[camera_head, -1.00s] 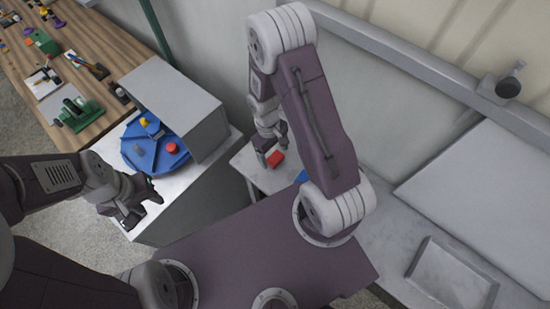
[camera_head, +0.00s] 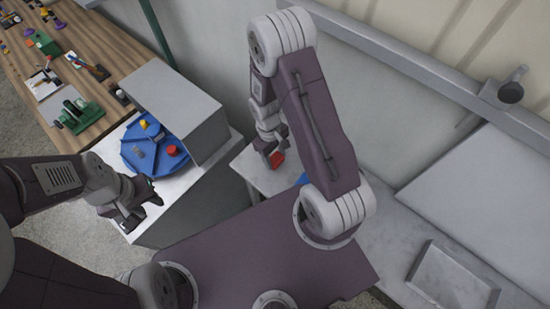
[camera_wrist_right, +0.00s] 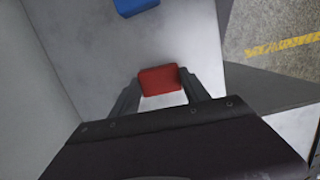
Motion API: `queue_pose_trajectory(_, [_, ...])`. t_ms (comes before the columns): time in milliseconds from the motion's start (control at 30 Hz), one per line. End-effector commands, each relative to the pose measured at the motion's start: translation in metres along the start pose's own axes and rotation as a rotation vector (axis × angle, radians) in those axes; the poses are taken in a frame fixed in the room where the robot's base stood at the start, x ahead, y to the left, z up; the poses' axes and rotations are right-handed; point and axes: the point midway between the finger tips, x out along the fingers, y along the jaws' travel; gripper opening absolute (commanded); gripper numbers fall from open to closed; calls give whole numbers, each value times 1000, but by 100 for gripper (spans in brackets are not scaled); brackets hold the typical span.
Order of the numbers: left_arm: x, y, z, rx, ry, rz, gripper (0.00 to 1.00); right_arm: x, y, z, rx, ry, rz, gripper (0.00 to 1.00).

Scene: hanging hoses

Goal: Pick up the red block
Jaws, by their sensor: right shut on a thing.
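The red block (camera_head: 277,158) is at the white table surface by the wall, and it also shows in the right wrist view (camera_wrist_right: 159,80). My right gripper (camera_head: 272,153) is shut on the red block, with one finger on each side of it in the wrist view (camera_wrist_right: 160,92). Whether the block still touches the surface I cannot tell. My left gripper (camera_head: 139,210) hangs empty in front of the stand with the blue turntable; its fingers look apart.
A blue block (camera_head: 303,178) lies close by, partly behind my right arm. The blue round turntable (camera_head: 133,160) carries a red piece and a yellow piece beside a grey box (camera_head: 176,98). A wooden bench (camera_head: 92,60) holds several tools. A grey counter with a tray (camera_head: 452,275) is at right.

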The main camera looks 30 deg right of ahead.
Motion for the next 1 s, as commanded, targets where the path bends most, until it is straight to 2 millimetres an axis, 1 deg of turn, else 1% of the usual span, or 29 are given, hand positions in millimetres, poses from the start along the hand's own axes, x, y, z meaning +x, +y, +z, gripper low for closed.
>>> queue_pose_trajectory(67, [2,0,0,0,0,0,36,-10,0,1,2,4,1,12])
queue_pose_trajectory(167, [5,0,1,0,0,0,36,-31,0,3,1,7,2,12])
queue_pose_trajectory(200, [8,0,1,0,0,0,36,-34,0,15,3,3,0,12])
queue_pose_trajectory(400, [13,0,1,0,0,0,36,-54,-3,66,5,3,0,12])
queue_pose_trajectory(467, [14,0,2,0,0,0,36,-61,-4,82,4,4,1,12])
queue_pose_trajectory(567, [23,0,2,0,0,0,36,-67,-5,102,4,6,2,12])
queue_pose_trajectory(600, [32,-1,3,0,1,0,36,-65,-5,106,5,7,4,12])
queue_pose_trajectory(633, [43,-1,4,0,1,0,36,-62,-3,105,4,9,7,12])
queue_pose_trajectory(700, [58,-1,6,0,0,0,36,-64,-2,108,5,6,9,12])
queue_pose_trajectory(800, [76,-2,8,0,0,0,36,-68,-2,114,6,6,10,12])
queue_pose_trajectory(900, [88,-2,9,0,0,0,36,-72,-4,121,6,5,7,12])
queue_pose_trajectory(1000, [94,-2,10,0,0,0,36,-76,-6,126,3,3,4,12])
